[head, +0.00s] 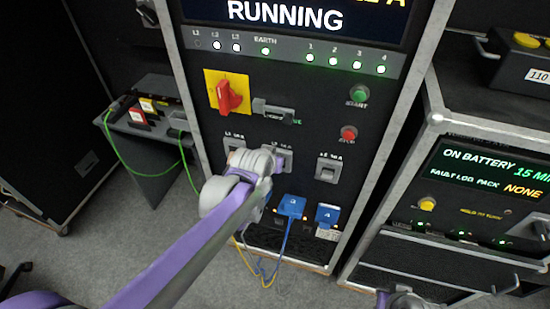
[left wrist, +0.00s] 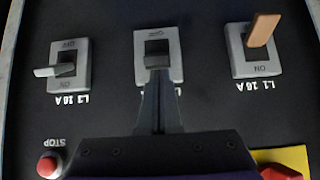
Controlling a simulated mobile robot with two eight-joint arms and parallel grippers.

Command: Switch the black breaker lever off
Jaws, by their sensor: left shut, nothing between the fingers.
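The middle breaker (left wrist: 174,38), L2, sits between two others on the dark panel. My left gripper (left wrist: 157,80) is shut and empty, its fingertips at the lower part of that breaker. They cover much of its lever, so I cannot tell its exact position or whether they touch. In the wrist view, which is upside down, OFF is above and ON below. The L1 breaker (left wrist: 240,68) at right has a brown lever (left wrist: 263,29); the L3 breaker (left wrist: 83,58) at left has a grey lever (left wrist: 55,71). In the head view my left wrist partly hides the middle breaker (head: 268,151).
A red rotary switch (head: 229,97) on a yellow plate is above the breakers. A green button (head: 358,95) and a red stop button (head: 348,133) are at right. A battery cabinet (head: 470,175) stands to the right.

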